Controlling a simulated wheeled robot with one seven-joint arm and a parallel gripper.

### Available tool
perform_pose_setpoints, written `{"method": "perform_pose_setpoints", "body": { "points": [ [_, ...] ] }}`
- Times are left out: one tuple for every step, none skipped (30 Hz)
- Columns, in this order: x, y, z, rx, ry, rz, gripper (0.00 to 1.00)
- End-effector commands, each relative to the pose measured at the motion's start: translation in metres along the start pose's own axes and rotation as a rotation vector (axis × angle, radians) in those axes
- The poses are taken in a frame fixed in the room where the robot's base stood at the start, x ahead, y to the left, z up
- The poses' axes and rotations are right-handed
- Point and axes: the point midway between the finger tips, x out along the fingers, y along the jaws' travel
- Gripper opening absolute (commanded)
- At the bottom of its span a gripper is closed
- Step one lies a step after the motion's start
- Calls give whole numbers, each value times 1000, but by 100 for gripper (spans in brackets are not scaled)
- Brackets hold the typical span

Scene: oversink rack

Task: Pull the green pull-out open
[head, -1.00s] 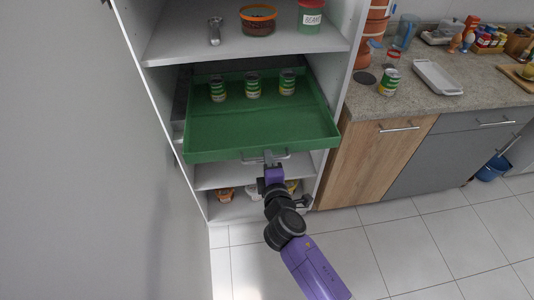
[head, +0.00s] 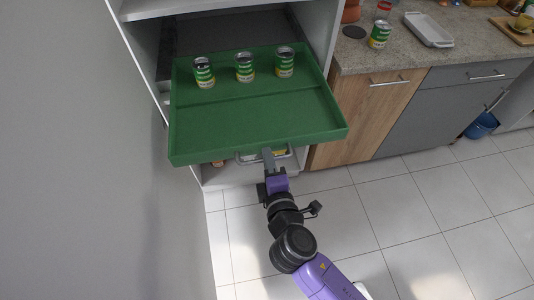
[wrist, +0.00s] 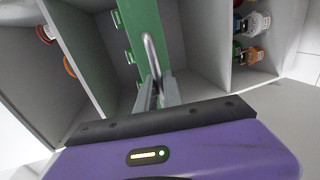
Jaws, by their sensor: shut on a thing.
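The green pull-out (head: 255,121) is a shallow green tray that sticks out well past the front of the white cabinet. Three green-and-white cans stand in its rear part: a left can (head: 204,72), a middle can (head: 245,67) and a right can (head: 285,62). A metal bar handle (head: 248,157) runs along its front; it also shows in the wrist view (wrist: 151,52). My gripper (head: 268,158) is shut on this handle near its middle. In the wrist view the fingers (wrist: 158,92) close around the bar.
The cabinet's side panel (head: 318,30) stands right of the tray. A counter with a wooden door (head: 370,115) and a grey front is further right. A can and a white dish (head: 428,29) are on the counter. The tiled floor (head: 400,220) in front is clear.

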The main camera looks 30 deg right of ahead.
Motion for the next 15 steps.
{"method": "perform_pose_setpoints", "body": {
  "points": [
    [0, -1, -1, 0, 1, -2, 0],
    [0, -1, -1, 0, 1, -2, 0],
    [0, -1, -1, 0, 1, -2, 0],
    [0, -1, -1, 0, 1, -2, 0],
    [0, -1, -1, 0, 1, -2, 0],
    [0, -1, -1, 0, 1, -2, 0],
    [0, -1, -1, 0, 1, -2, 0],
    [0, -1, -1, 0, 1, -2, 15],
    [0, -1, -1, 0, 1, -2, 22],
    [0, -1, -1, 0, 1, -2, 28],
    [0, -1, -1, 0, 1, -2, 33],
    [0, -1, 0, 0, 1, -1, 33],
    [0, -1, 0, 0, 1, -1, 33],
    [0, -1, 0, 0, 1, -1, 33],
    [0, -1, 0, 0, 1, -1, 33]
  ]
}}
